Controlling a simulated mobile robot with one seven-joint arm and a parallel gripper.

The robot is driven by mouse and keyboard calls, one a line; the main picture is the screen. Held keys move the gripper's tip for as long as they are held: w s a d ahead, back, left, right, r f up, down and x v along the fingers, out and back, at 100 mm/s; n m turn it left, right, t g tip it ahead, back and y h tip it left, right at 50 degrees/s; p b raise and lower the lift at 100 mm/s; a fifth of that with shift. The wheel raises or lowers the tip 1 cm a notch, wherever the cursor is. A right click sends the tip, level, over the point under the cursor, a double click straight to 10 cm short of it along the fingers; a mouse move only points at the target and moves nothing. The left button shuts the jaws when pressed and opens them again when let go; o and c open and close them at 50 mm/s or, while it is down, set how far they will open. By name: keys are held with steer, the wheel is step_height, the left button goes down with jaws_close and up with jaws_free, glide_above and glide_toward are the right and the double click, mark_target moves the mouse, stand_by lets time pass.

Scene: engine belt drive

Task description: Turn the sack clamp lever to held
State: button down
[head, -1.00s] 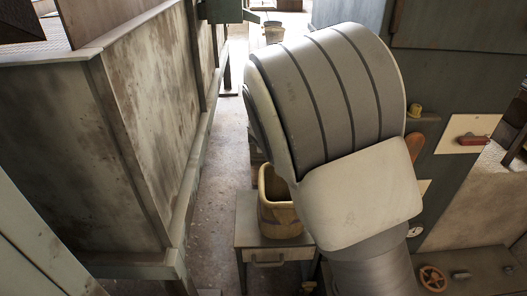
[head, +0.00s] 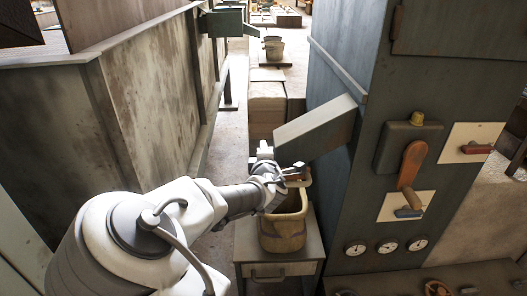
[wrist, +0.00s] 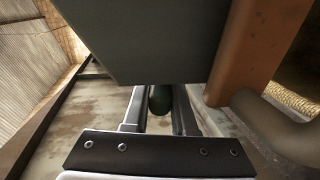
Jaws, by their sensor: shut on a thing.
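A tan open-topped sack (head: 283,232) stands on a small grey table below a grey spout (head: 316,128). My gripper (head: 280,176) is at the spout's lower end, just above the sack's mouth. In the wrist view my gripper (wrist: 158,108) is shut on a dark rounded grip (wrist: 160,98), which I take to be the sack clamp lever's handle. A dark grey block above hides the grip's upper part. The rest of the lever and its setting cannot be made out.
A rust-orange bar (wrist: 262,45) and a grey curved piece (wrist: 275,125) are close on the right in the wrist view. The cabinet at right carries an orange lever (head: 411,163), a blue-handled lever (head: 408,212) and a red-handled lever (head: 477,148). An aisle runs behind the table.

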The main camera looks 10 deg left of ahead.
steer(key=shift+r+t+y, duration=0.1)
steer(key=shift+t+y, duration=0.2)
steer(key=shift+t, duration=0.9)
steer(key=c, duration=0.7)
jaws_free()
steer(key=p+v, duration=0.4)
steer(key=v, duration=1.3)
steer(key=shift+s+f, duration=0.2)
steer(key=shift+f, duration=0.1)
